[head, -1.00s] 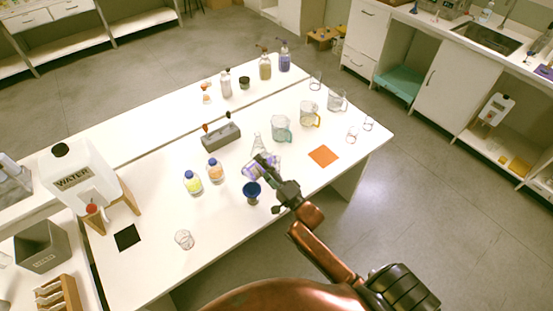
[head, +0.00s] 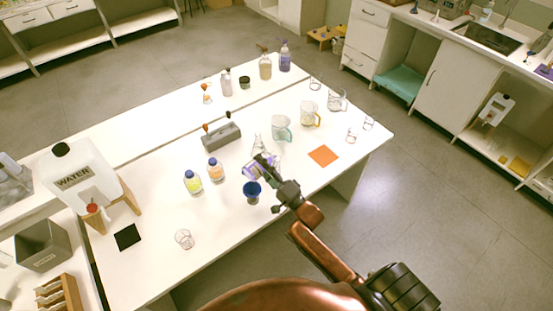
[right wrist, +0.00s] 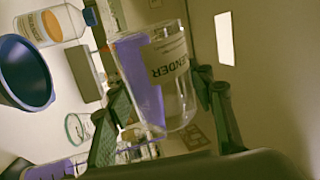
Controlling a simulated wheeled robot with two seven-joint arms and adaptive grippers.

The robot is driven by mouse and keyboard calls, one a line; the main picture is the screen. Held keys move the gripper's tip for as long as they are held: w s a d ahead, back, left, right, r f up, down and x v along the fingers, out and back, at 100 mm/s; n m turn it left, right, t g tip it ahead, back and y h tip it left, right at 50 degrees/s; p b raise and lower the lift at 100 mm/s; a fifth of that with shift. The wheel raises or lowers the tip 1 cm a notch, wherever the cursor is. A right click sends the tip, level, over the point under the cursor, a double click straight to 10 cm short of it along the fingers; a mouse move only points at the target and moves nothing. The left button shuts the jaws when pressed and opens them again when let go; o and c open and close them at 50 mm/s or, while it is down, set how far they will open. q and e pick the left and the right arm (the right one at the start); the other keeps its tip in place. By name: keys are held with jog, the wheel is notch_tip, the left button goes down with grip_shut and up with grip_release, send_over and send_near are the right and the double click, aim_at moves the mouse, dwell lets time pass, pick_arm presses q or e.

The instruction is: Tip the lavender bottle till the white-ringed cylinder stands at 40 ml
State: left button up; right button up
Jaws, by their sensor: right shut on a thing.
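My right gripper (head: 268,165) is shut on the lavender bottle (head: 252,170), a clear bottle with purple liquid and a cream label. In the right wrist view the lavender bottle (right wrist: 158,80) lies between the two fingers of the gripper (right wrist: 165,105), tilted, with its purple liquid gathered along one side. A dark blue funnel (head: 252,188) is just below the bottle in the head view; it also shows at the left of the right wrist view (right wrist: 22,72). My left gripper is not in view.
A yellow bottle (head: 193,182) and an orange bottle (head: 215,170) with blue caps stand left of the gripper. The table's front left is mostly clear around a small glass (head: 184,239).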

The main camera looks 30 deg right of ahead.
dwell(0.3)
jog(key=n, duration=0.1)
jog(key=f+n+y, duration=0.1)
jog(key=n, duration=0.1)
jog(key=shift+a+n, duration=0.2)
jog(key=shift+n, duration=0.1)
jog(key=shift+r+g, duration=0.15)
jog(key=shift+g, duration=0.15)
jog(key=shift+d+r+n+y+p, duration=0.1)
jog(key=shift+r+n+y+p, duration=0.2)
jog(key=shift+n+p, duration=0.3)
jog(key=r+n+p, duration=0.1)
jog(key=n, duration=0.1)
jog(key=r+n+y+p, duration=0.1)
jog(key=n, duration=0.1)
jog(key=shift+d+g, duration=0.4)
jog(key=shift+w+d+r+n+g+p, duration=0.15)
jog(key=shift+r+n+g+p, duration=0.15)
jog(key=shift+n+p, duration=0.5)
jog(key=shift+f, duration=0.1)
